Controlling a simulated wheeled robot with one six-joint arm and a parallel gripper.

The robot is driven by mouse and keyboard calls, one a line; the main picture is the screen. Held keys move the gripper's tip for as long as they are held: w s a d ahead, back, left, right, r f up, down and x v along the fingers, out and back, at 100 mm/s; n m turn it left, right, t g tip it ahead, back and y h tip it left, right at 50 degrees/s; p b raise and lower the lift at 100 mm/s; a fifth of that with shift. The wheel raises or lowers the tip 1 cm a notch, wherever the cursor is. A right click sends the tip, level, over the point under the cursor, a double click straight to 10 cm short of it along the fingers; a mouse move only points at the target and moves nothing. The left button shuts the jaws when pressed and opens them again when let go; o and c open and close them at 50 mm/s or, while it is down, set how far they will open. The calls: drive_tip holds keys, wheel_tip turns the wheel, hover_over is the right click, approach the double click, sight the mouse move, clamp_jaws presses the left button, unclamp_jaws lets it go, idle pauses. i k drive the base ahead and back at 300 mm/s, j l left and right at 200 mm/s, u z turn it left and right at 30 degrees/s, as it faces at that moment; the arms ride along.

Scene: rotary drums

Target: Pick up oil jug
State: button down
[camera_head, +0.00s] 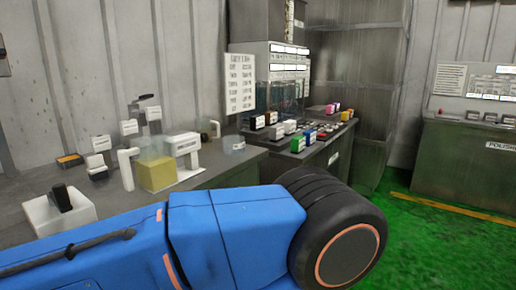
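A clear container with yellow contents (157,172), which looks like the oil jug, stands upright on the grey bench at the left. A white upright handle-like piece (127,168) is just left of it; I cannot tell if they are joined. My blue arm with its black round joint crosses the front of the view, below and right of the container. My gripper is not in view, so I cannot see whether it holds anything.
A white stand (183,147) is close right of the container. A white block with a black knob (62,208) and small labelled items share the grey bench (225,172). A panel with coloured blocks (297,142) is behind. Green floor (450,250) is open at right.

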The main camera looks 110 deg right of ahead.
sight(202, 125)
drive_tip(key=k+z, duration=0.1)
drive_tip(key=z, duration=0.4)
drive_tip(key=k+z, duration=0.1)
drive_tip(key=z, duration=0.4)
drive_tip(key=k+z, duration=0.1)
drive_tip(key=z, duration=0.35)
drive_tip(key=i+j+z, duration=0.1)
drive_tip(key=z, duration=1.75)
drive_tip(key=i+j, duration=0.05)
drive_tip(key=j, duration=0.05)
